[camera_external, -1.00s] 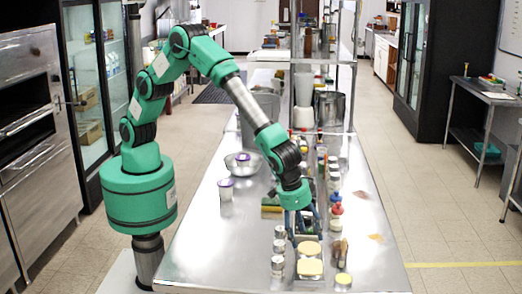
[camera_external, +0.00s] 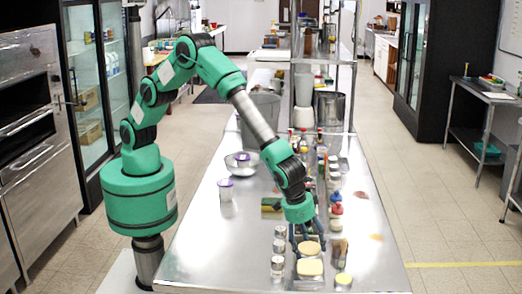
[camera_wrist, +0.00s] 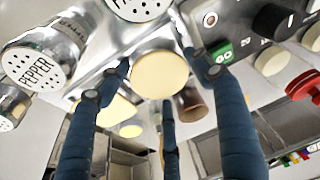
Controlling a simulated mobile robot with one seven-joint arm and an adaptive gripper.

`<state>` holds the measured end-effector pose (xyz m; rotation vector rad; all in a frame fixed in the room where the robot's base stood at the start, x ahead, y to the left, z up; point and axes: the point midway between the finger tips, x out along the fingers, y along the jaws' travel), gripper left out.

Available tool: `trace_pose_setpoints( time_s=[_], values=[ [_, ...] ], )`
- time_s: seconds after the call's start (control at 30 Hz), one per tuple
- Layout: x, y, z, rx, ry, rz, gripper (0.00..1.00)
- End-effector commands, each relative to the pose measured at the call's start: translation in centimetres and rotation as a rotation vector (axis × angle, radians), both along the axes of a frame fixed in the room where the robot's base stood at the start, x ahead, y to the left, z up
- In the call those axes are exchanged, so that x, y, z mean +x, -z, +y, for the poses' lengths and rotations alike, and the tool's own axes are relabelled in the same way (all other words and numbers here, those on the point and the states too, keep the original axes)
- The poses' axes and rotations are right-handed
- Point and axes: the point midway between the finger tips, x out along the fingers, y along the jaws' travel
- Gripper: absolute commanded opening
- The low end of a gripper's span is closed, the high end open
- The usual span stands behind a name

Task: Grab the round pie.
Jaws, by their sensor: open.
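A round, cream-yellow pie (camera_external: 309,248) sits near the front end of the steel counter. In the wrist view a round cream disc (camera_wrist: 159,75), which looks like this pie, lies between my dark blue fingers. My gripper (camera_external: 306,238) points down just above and partly over the pie. In the wrist view my gripper (camera_wrist: 165,78) has its fingers spread around the disc, with no clear contact visible. A squarer yellow piece (camera_external: 310,267) lies just in front of the pie.
Several metal shakers (camera_external: 279,247) stand left of the pie; one pepper shaker (camera_wrist: 32,62) is close in the wrist view. A brown item (camera_external: 338,249) and a yellow-topped jar (camera_external: 343,280) are to the right. Bottles line the counter behind.

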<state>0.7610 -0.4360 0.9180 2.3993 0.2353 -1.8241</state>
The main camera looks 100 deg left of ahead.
Motion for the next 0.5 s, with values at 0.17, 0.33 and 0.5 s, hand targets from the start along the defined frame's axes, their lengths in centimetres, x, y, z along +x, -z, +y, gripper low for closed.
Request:
trace_pose_setpoints(
  time_s=[0.17, 0.33, 0.5],
  values=[
    [0.0, -0.01, 0.0, 0.0, 0.0, 0.0, 0.65],
    [0.0, -0.01, 0.0, 0.0, 0.0, 0.0, 0.31],
    [0.01, -0.04, -0.01, 0.0, 0.0, 0.0, 0.29]
  ],
)
